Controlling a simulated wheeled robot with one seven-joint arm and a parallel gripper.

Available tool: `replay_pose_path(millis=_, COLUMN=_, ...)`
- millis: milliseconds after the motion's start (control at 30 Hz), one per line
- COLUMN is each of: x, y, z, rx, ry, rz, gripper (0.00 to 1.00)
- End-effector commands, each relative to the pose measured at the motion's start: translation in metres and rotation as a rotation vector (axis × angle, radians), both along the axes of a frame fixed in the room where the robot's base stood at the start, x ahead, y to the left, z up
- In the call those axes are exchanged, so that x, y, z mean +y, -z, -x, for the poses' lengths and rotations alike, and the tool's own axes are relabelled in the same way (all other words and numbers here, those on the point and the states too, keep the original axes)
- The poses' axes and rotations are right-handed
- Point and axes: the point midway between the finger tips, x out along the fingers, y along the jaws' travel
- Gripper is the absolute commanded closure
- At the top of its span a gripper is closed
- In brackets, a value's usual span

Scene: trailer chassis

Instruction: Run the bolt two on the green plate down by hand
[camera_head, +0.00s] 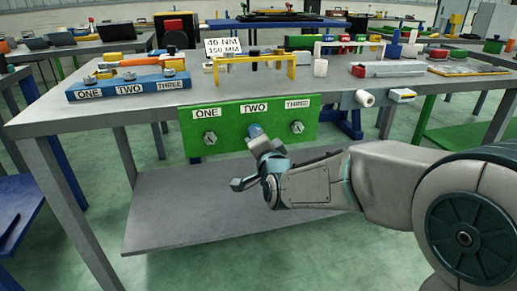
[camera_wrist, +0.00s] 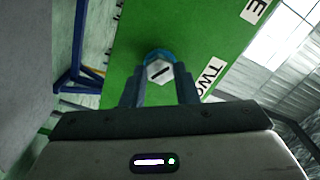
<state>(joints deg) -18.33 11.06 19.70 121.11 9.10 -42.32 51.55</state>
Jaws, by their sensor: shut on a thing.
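The green plate (camera_head: 222,119) hangs upright on the front edge of the grey table, with labels ONE, TWO and THREE. Bolt two (camera_wrist: 160,71) shows in the wrist view as a hex head with a dark slot and a blue ring behind it. In the head view, the blue part at bolt two (camera_head: 255,131) shows below the TWO label, and the rest is hidden by my gripper (camera_head: 259,143). The fingers are shut on bolt two from the front; they show on both sides of it in the wrist view (camera_wrist: 160,88). Bolt one (camera_head: 210,138) and bolt three (camera_head: 296,127) sit in the plate.
A blue block (camera_head: 130,88) labelled ONE, TWO, THREE stands on the table at left. A sign (camera_head: 222,47) reading 40 NM, 150 MIA stands near a yellow bracket (camera_head: 292,66). A white-ended cylinder (camera_head: 365,98) juts from the table's front edge, right of the plate. A grey lower shelf (camera_head: 180,215) lies below.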

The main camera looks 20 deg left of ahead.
Motion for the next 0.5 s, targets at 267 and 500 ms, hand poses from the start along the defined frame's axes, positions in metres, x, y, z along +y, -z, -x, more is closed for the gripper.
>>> replay_pose_path(millis=267, x=-0.0037, y=0.0065, z=-0.0015, rx=0.130, ry=0.009, rz=-0.202, gripper=0.95)
replay_pose_path(millis=500, x=-0.0039, y=0.0054, z=-0.0016, rx=0.209, ry=0.009, rz=-0.327, gripper=0.95)
